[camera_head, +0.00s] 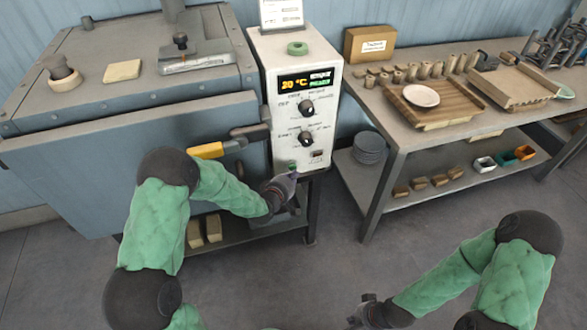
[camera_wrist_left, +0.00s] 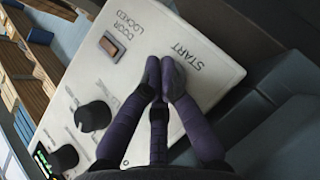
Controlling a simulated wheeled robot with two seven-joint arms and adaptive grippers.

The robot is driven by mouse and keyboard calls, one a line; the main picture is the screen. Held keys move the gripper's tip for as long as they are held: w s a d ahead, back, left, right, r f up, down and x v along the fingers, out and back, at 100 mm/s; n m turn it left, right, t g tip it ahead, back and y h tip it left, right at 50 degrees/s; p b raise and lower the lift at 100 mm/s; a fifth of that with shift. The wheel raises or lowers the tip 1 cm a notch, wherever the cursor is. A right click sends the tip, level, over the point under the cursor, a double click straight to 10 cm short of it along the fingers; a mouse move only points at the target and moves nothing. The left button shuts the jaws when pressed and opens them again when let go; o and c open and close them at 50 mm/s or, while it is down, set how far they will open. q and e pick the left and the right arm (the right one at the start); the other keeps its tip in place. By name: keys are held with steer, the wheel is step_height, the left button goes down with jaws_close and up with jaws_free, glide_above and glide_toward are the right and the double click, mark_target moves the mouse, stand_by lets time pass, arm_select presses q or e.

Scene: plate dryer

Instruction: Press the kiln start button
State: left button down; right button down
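The kiln control box (camera_head: 322,75) is white, with a lit display reading 20 °C and two black knobs. A small green spot (camera_head: 292,167) low on its front, just above my left fingertips, looks like the start button. In the left wrist view the START label (camera_wrist_left: 187,58) shows beside the fingertips; the button itself is hidden behind them. My left gripper (camera_head: 290,178) is shut and empty, its fingertips (camera_wrist_left: 165,75) together close to the panel; I cannot tell whether they touch. My right gripper (camera_head: 362,309) is low at the front, far from the box; its finger opening is unclear.
The grey-blue kiln (camera_head: 110,150) with a yellow handle (camera_head: 207,150) stands left of the control box. A workbench (camera_head: 395,115) with trays and small pieces stands to the right. A DOOR LOCKED indicator (camera_wrist_left: 112,46) is near the START label. Floor in front is clear.

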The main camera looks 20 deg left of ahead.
arm_select(q)
steer(key=shift+w+a+r, duration=0.45)
steer(key=shift+a+r, duration=0.05)
steer(key=shift+r, duration=0.15)
steer(key=shift+s+d+f+p, duration=0.15)
steer(key=shift+s+d+f, duration=0.1)
steer(key=shift+s+d, duration=0.7)
steer(key=shift+s+d+f+p, duration=0.2)
steer(key=shift+s+d, duration=0.4)
steer(key=shift+s, duration=0.5)
steer(key=s+d+f+m+g+p, duration=0.1)
steer(key=s+d+f+m+g, duration=0.1)
steer(key=s, duration=0.8)
steer(key=s+d+f+m+g+h+p, duration=0.1)
steer(key=s+d+f+m+g+p, duration=0.1)
steer(key=s+f+g, duration=0.5)
steer(key=s+d+f+m+g+p, duration=0.1)
steer(key=s+d+f+m+g, duration=0.3)
steer(key=s, duration=0.9)
step_height(320, 180, down, 3)
steer(key=shift+s+r+m+h, duration=0.1)
steer(key=shift+s+m+h, duration=0.3)
steer(key=shift+m, duration=0.5)
steer(key=shift+w, duration=0.1)
